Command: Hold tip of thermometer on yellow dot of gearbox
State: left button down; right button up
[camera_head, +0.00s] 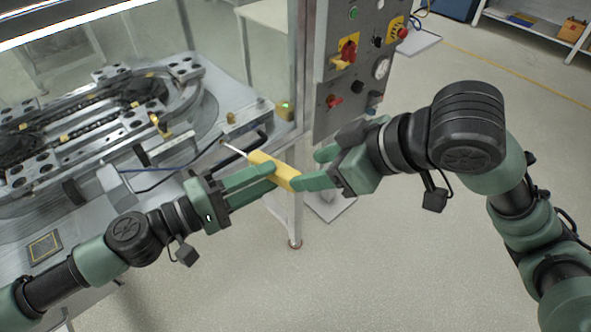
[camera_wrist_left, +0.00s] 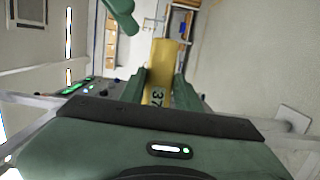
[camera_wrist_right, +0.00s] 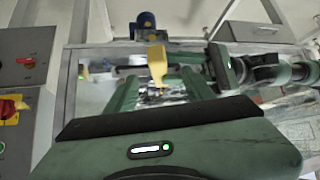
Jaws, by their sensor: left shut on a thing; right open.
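The thermometer (camera_head: 272,171) has a yellow body and a thin pale probe that points up and left in the head view. My left gripper (camera_head: 270,178) is shut on the yellow body. The body also shows between the left fingers in the left wrist view (camera_wrist_left: 166,65), with dark digits on it. My right gripper (camera_head: 309,169) is open at the body's right end; one finger overlaps it, and I cannot tell if they touch. The right wrist view shows the body (camera_wrist_right: 157,62) near the open fingers. I cannot make out the yellow dot; a blue motor-like part (camera_wrist_right: 146,24) may belong to the gearbox.
The ring track (camera_head: 90,115) lies on a metal machine table at the left. A grey control panel (camera_head: 345,75) with knobs and a red button stands behind my grippers, beside a metal frame post (camera_head: 302,70). The floor (camera_head: 390,270) at the front right is clear.

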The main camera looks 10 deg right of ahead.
aim_at(291, 175)
jog(key=x, duration=0.7)
jog(key=shift+w+a+f, duration=0.15)
jog(key=shift+f, duration=0.05)
grip_shut()
pick_arm(q)
jog(key=c, duration=0.9)
grip_release()
jog(key=shift+a, duration=0.1)
